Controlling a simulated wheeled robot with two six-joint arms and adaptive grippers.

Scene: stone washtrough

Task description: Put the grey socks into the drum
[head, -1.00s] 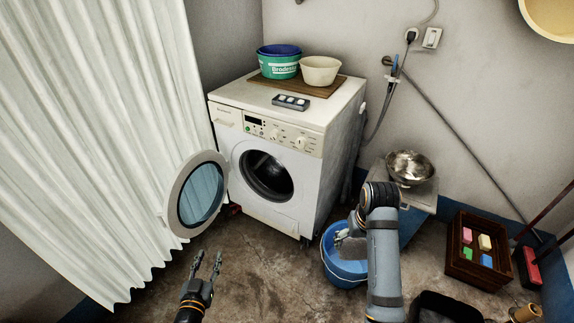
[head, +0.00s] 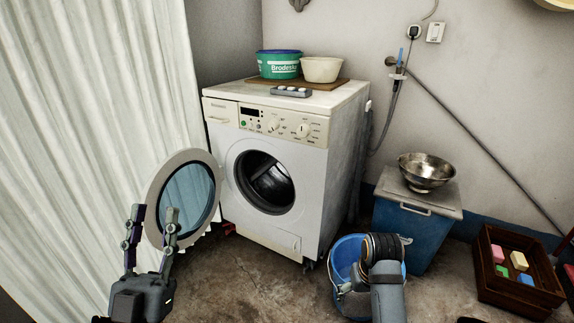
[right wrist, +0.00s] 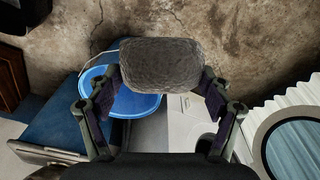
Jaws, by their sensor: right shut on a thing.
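The washing machine (head: 310,185) stands in the head view with its round door (head: 187,197) swung open to the left. Its dark drum (head: 264,183) is uncovered. In the right wrist view, my right gripper (right wrist: 160,78) is shut on a rounded grey knitted bundle, the grey socks (right wrist: 160,62). The blue bucket (head: 345,257) shows behind the socks in that view (right wrist: 140,104). My left gripper (head: 153,212) is open and empty, in front of the open door.
A blue box (head: 405,238) with a steel bowl (head: 426,172) on its grey lid stands right of the washer. A wooden crate (head: 512,290) with coloured blocks is at lower right. A white curtain (head: 85,130) hangs at left.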

